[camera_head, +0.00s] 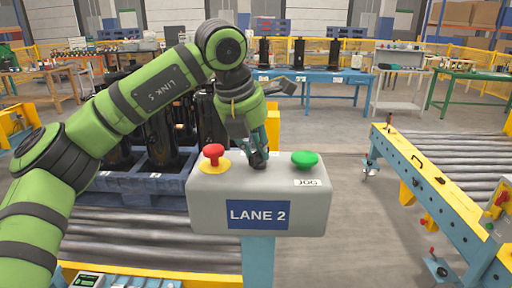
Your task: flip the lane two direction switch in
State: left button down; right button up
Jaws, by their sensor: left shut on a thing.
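The lane two control box (207,190) is a grey box on a blue post, with a blue "LANE 2" label on its front. On its top are a red mushroom button (213,153) on a yellow base at the left and a green button (305,158) marked "JOG" at the right. Between them is a dark direction switch (258,163), mostly hidden by my left gripper (258,152). My left gripper comes down from above, with its fingers shut on the switch. Which way the switch is turned cannot be told. My right gripper is not in view.
Behind the box stands a blue pallet (150,183) with black compressors, partly hidden by my left arm. Roller conveyors lie at the left and right; the right one has a blue and yellow frame (440,195). Open floor (350,190) lies between the box and the right conveyor.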

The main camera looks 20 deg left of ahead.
pick_arm(q)
jog(key=shift+f+m+g, duration=0.1)
jog(key=shift+m+g, duration=0.2)
jog(key=shift+m, duration=0.5)
jog(key=shift+h, duration=0.3)
jog(key=c, duration=1.1)
grip_release()
jog(key=shift+r, duration=0.4)
jog(key=v, duration=1.1)
jog(key=shift+s+a+r, duration=0.1)
jog(key=shift+s, duration=0.05)
